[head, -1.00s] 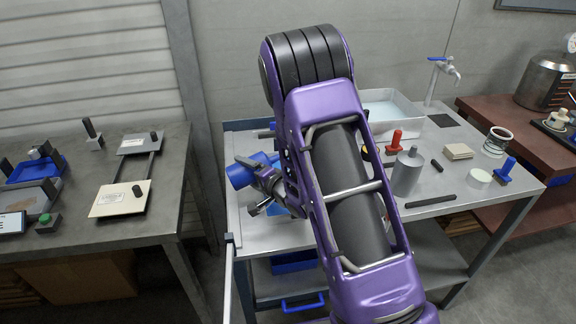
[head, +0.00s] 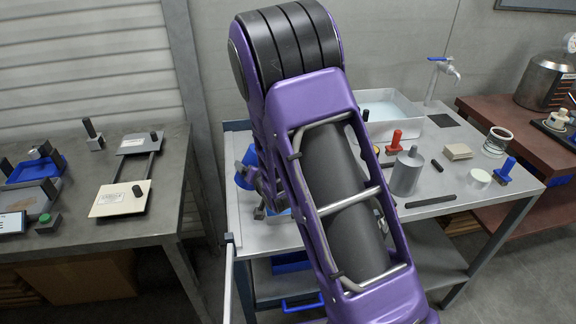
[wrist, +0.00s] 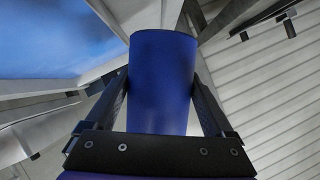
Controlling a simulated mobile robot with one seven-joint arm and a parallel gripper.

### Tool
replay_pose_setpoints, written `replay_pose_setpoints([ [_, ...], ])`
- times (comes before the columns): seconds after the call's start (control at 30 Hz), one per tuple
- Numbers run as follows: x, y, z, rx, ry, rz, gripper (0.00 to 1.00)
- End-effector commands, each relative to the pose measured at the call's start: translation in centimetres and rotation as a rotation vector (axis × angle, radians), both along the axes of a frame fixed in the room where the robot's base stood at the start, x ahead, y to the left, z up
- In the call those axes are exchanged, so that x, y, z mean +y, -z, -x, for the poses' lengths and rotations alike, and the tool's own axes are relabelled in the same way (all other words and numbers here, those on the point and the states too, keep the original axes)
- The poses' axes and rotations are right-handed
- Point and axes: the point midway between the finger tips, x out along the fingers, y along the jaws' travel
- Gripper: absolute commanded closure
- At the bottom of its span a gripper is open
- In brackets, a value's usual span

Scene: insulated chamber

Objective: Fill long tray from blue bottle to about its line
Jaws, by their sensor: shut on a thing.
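My gripper (wrist: 161,88) is shut on the blue bottle (wrist: 162,62), with one finger on each side of it in the wrist view. In the head view the blue bottle (head: 246,168) is tilted above the left part of the metal table, partly hidden by my arm. A small light-blue patch (head: 279,211) shows below it beside my arm; it may be the long tray, but most is hidden. A pale-edged blue area (wrist: 50,38) fills the upper left of the wrist view; I cannot tell which container it is. No fill line or pouring stream shows.
A white basin (head: 408,122) stands at the table's back, near a tap (head: 444,66). A grey bottle (head: 406,172), a red-handled item (head: 395,141) and a black bar (head: 431,201) are right of my arm. A separate bench (head: 80,232) stands left, across a gap.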

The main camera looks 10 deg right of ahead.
Motion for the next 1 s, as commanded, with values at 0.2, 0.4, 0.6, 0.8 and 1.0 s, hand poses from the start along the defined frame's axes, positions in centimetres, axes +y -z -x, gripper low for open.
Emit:
replay_pose_setpoints([
  [0.2, 0.4, -1.5, 0.0, -0.034, -0.001, 0.159, 0.98],
  [0.4, 0.5, -1.1, 0.1, -0.062, -0.002, 0.312, 0.98],
  [0.6, 0.5, -0.7, 0.1, -0.087, -0.001, 0.432, 0.98],
  [0.8, 0.4, -0.6, 0.1, -0.099, 0.001, 0.493, 0.98],
  [1.0, 0.4, -0.5, 0.1, -0.102, 0.001, 0.504, 0.98],
])
